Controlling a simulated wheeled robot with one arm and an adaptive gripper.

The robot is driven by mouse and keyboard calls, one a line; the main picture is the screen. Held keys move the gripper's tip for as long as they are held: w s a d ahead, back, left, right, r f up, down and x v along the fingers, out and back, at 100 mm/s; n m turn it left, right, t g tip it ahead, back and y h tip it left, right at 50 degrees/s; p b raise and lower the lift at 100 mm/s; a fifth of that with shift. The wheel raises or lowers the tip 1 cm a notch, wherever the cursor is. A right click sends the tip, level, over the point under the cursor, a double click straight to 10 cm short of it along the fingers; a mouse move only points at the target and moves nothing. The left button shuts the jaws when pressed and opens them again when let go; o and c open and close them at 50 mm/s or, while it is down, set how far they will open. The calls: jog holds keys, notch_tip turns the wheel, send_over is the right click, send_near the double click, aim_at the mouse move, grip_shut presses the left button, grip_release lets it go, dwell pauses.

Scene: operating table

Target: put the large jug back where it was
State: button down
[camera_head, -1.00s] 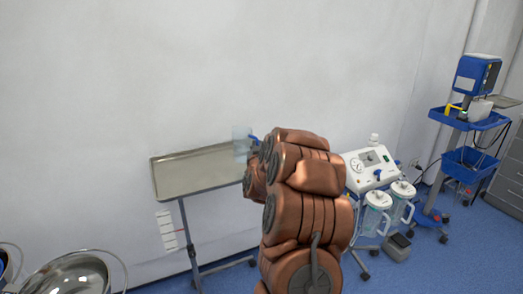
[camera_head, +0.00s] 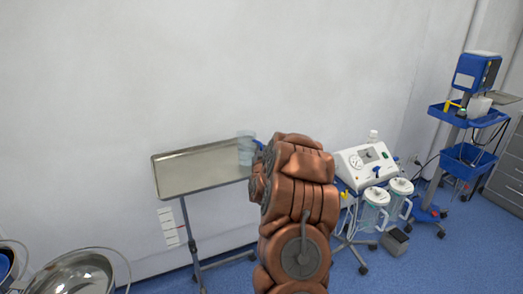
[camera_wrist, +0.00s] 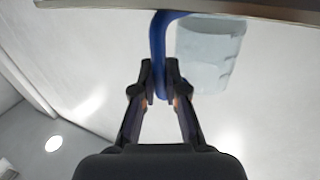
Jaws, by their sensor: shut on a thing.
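The large jug (camera_head: 246,150) is a clear, pale container with a blue handle (camera_head: 258,144). In the head view it is upright at the right end of the steel tray table (camera_head: 190,172). In the wrist view the jug (camera_wrist: 208,60) is beside my fingers, its base close to the tray edge (camera_wrist: 110,5); I cannot tell whether it touches. My gripper (camera_wrist: 160,82) is shut on the blue handle. In the head view my arm hides the gripper and the tray's right end.
A white suction unit (camera_head: 365,163) with two lidded canisters (camera_head: 372,212) stands right of my arm. A blue-shelved cart (camera_head: 462,155) is at the far right. A steel bowl (camera_head: 80,275) is at lower left. The tray's left and middle are bare.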

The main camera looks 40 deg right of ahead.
jog(key=shift+f, duration=0.15)
jog(key=c, duration=1.2)
grip_release()
jog(key=shift+r, duration=0.3)
jog(key=shift+s+a+f, duration=0.15)
jog(key=shift+s+a, duration=0.05)
jog(key=b+v, duration=0.3)
jog(key=v, duration=0.8)
jog(key=shift+s+a+b, duration=0.15)
jog(key=shift+b, duration=0.25)
